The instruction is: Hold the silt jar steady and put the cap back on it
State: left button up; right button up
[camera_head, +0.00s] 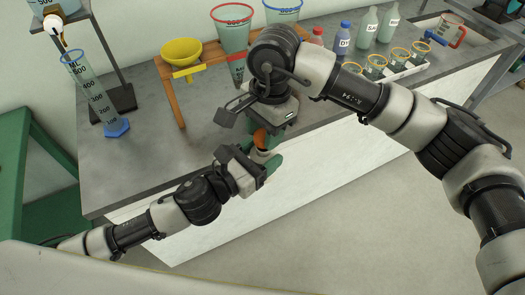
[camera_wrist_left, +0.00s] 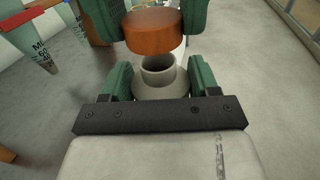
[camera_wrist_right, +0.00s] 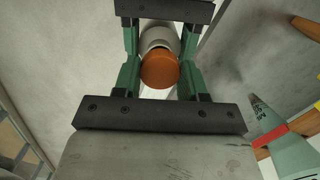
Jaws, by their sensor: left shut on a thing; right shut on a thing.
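The silt jar is a pale grey jar (camera_wrist_left: 160,88) with an open round neck, upright in the left wrist view. My left gripper (camera_head: 264,160) is shut on it, its green fingers on either side of the body. My right gripper (camera_head: 260,128) is shut on the orange cap (camera_wrist_left: 152,34) and holds it just above the jar's mouth. A gap shows between cap and neck in the left wrist view. In the right wrist view the cap (camera_wrist_right: 160,69) lies between the green fingers, with part of the jar (camera_wrist_right: 160,39) visible beyond. The head view partly hides the jar behind the grippers.
The grey bench (camera_head: 160,165) lies behind both grippers, which are at its front edge. A tall measuring cylinder (camera_head: 97,95) stands at left. Bottles and small beakers (camera_head: 400,58) stand at back right.

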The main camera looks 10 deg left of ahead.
aim_at(263, 161)
dwell(0.7)
jog(key=shift+f, duration=0.8)
jog(key=shift+f, duration=0.75)
jog(key=shift+f, duration=0.25)
jog(key=shift+r, duration=0.15)
jog(key=shift+d+r, duration=0.1)
jog(key=shift+r, duration=0.05)
dwell(0.4)
jog(key=shift+r, duration=0.15)
dwell(0.8)
jog(key=shift+d+f, duration=0.1)
jog(key=shift+f, duration=0.45)
dwell(0.6)
jog(key=shift+r, duration=0.1)
